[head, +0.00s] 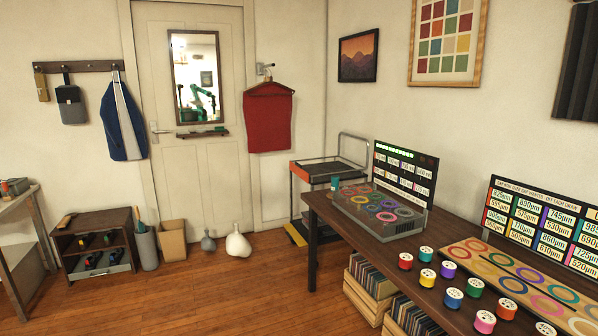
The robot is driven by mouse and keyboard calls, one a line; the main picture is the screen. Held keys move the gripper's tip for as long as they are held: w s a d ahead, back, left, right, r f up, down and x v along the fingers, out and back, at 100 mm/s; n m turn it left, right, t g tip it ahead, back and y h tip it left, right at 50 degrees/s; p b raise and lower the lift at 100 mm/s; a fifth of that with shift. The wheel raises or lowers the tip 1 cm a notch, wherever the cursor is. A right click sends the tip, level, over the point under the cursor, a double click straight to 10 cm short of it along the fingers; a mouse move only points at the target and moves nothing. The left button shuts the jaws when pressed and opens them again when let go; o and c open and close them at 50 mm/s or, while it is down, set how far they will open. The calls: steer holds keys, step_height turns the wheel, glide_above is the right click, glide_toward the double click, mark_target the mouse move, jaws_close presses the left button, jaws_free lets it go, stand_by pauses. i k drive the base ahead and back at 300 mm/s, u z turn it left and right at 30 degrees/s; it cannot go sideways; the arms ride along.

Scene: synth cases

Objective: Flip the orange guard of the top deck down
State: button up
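A cart (309,204) stands against the back wall, behind the table's far end. Its dark top deck (327,166) has a raised rim. A short orange strip (300,172), which looks like the guard, runs along the deck's left front side at about deck height. It is too small to tell clearly whether it stands up or hangs down. A grey tubular handle (353,147) rises at the cart's back right. The table hides the cart's lower right part. My gripper is not directly in view; a mirror (195,78) reflects a small green arm.
A long dark table (340,221) fills the right, bearing colored spools (427,254) and display panels (404,175). Crates (362,295) sit beneath it. A white vase (238,243) and a tan bin (172,239) stand left of the cart. The wooden floor in front is clear.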

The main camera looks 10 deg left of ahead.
mark_target(297, 168)
steer(key=u, duration=0.2)
steer(key=i, duration=0.65)
steer(key=u, duration=0.65)
steer(key=i, duration=1.15)
steer(key=u, duration=0.5)
steer(key=i, duration=2.25)
steer(key=z, duration=0.4)
steer(key=i, duration=1.15)
steer(key=z, duration=0.7)
steer(key=i, duration=0.8)
steer(key=z, duration=0.25)
